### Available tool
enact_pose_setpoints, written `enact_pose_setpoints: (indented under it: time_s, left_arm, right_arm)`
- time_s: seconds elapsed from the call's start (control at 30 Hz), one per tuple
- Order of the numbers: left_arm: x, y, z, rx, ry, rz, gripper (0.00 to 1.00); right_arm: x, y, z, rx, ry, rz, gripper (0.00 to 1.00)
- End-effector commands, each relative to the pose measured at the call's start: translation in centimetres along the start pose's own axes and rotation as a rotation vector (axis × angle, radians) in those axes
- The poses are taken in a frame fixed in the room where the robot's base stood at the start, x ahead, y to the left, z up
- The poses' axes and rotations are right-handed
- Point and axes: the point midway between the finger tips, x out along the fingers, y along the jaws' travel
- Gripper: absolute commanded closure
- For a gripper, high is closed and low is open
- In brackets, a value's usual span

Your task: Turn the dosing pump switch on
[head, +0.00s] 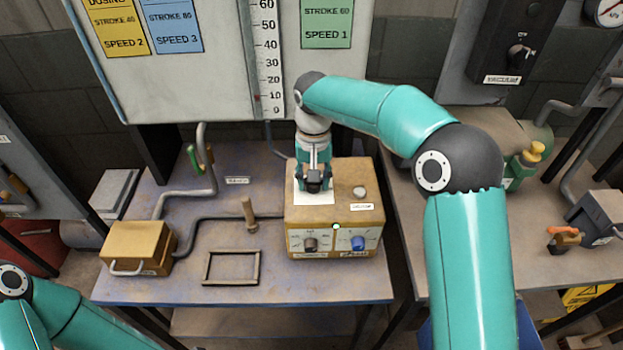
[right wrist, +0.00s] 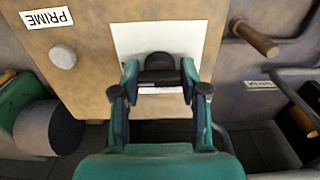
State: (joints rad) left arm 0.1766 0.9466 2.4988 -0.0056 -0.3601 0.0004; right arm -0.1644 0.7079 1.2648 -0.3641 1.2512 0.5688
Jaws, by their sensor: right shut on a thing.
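The dosing pump (head: 365,195) is a worn tan box on the table, with a white plate (head: 301,197) on its top. A small black switch (right wrist: 160,63) stands on that plate (right wrist: 130,38). My right gripper (head: 313,176) reaches down from behind onto the top of the pump. In the right wrist view its fingers (right wrist: 160,78) are closed on the two sides of the switch, hiding part of it. A small green lamp (head: 337,226) shows on the pump's upper front edge. My left arm shows at the lower left; its gripper is out of view.
The pump has a dark knob (head: 311,244), a blue knob (head: 358,243) and a round PRIME button (head: 359,191). A gauge panel (head: 235,90) stands behind.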

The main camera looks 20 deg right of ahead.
Motion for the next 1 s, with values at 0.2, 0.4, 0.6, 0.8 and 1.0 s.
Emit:
enact_pose_setpoints:
  time_s: [0.2,0.4,0.6,0.8,1.0]
  left_arm:
    - [-0.02,0.01,0.0,0.0,0.0,0.0,0.6]
    - [-0.02,0.01,0.0,0.0,0.0,0.0,0.6]
    - [-0.03,0.01,0.0,0.0,0.0,0.0,0.6]
    - [-0.01,0.0,0.0,0.0,0.0,0.0,0.6]
    - [-0.05,0.01,-0.01,0.0,0.0,0.0,0.6]
  right_arm:
    - [-0.37,-0.04,-0.35,0.025,0.015,-0.006,0.91]
    - [-0.39,-0.04,-0.35,0.026,0.015,-0.006,0.91]
    - [-0.36,-0.04,-0.31,0.025,0.014,-0.005,0.42]
    - [-0.19,-0.04,-0.17,0.023,0.007,-0.003,0.31]
    - [-0.23,-0.04,-0.11,0.022,0.005,-0.002,0.31]
